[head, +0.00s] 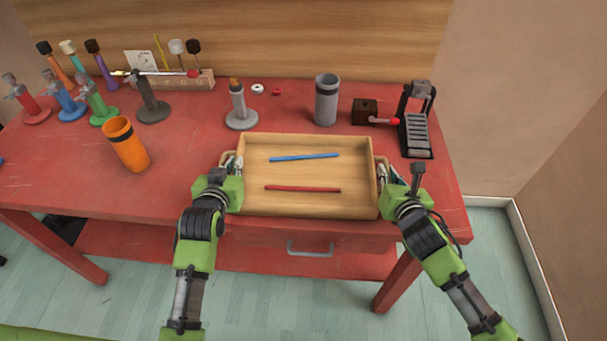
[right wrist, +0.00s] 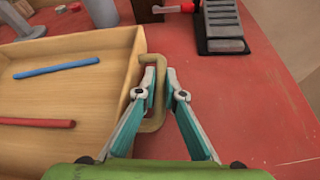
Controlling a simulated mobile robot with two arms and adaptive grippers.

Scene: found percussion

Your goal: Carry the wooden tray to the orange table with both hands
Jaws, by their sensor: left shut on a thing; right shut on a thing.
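The wooden tray (head: 310,208) is at the front of the red table; I cannot tell whether it rests on the top or is just above it. A blue stick (head: 304,156) and a dark red stick (head: 302,189) lie in it. My left gripper (head: 232,165) is shut on the tray's left handle, mostly hidden by the gripper. My right gripper (head: 383,170) is shut on the right handle (right wrist: 153,122), a wooden loop between its fingers in the right wrist view. No orange table shows.
The red table (head: 185,165) holds an orange cup (head: 126,144), a grey cup (head: 326,99), a grey stand (head: 240,108), a dark box with a red-tipped crank (head: 365,111) and a black stepped device (head: 416,125). Several coloured stands fill the back left. Floor (head: 500,260) shows clear at right.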

